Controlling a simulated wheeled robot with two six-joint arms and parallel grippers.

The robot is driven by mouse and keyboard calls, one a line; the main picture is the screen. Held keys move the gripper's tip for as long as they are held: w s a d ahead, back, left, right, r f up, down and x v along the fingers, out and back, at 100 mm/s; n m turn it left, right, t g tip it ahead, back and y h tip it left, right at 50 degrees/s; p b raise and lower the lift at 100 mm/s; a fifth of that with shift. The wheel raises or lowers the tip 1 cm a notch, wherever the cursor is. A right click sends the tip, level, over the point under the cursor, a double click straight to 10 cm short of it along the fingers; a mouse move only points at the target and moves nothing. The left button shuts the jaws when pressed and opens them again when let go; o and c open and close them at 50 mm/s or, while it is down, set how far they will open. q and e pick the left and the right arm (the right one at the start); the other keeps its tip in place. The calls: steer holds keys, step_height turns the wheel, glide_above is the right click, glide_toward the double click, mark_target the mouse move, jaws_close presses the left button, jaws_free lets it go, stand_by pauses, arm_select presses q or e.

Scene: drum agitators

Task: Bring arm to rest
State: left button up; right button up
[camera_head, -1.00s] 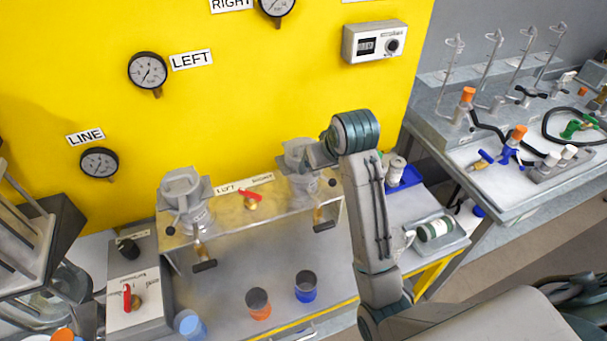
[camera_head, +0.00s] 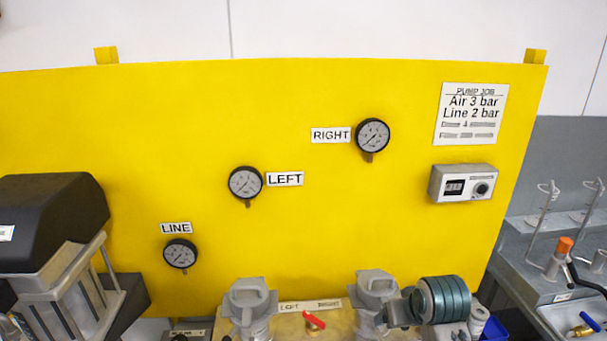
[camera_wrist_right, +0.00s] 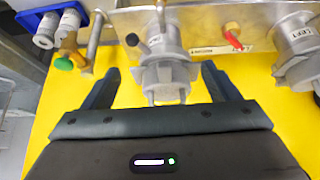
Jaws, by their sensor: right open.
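My right arm shows at the lower right of the head view as a ringed teal and grey link (camera_head: 440,300), just right of the right grey agitator unit (camera_head: 376,289). The left grey agitator unit (camera_head: 250,302) stands at the bottom of the head view. My left gripper is out of view.
A yellow panel (camera_head: 310,230) stands behind, with several gauges and a small meter box (camera_head: 462,184). A red-handled valve (camera_head: 314,321) sits between the agitator units. A black-topped device (camera_head: 55,225) is at left.

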steer(key=s+d+f+g, duration=0.1)
steer(key=s+f, duration=0.4)
steer(key=s, duration=0.4)
steer(key=s+d+f+h, duration=0.1)
steer(key=s+f, duration=0.4)
steer(key=s, duration=0.4)
steer(key=s+d+f+g, duration=0.1)
steer(key=s+d+f, duration=0.1)
steer(key=s+f, duration=0.5)
steer(key=s+d+f+g+b, duration=0.15)
steer(key=f+b, duration=0.25)
steer(key=f, duration=1.5)
steer(key=s+d+f+b, duration=0.15)
steer(key=f+b, duration=0.25)
steer(key=f, duration=1.5)
steer(key=s+f+b, duration=0.3)
steer(key=s+f, duration=0.6)
steer(key=f, duration=0.3)
steer(key=s+f+g+b, duration=0.1)
steer(key=s+f+b, duration=0.2)
steer(key=s+f, duration=0.6)
step_height(320, 180, down, 3)
steer(key=shift+s+d, duration=0.2)
steer(key=shift+d, duration=0.05)
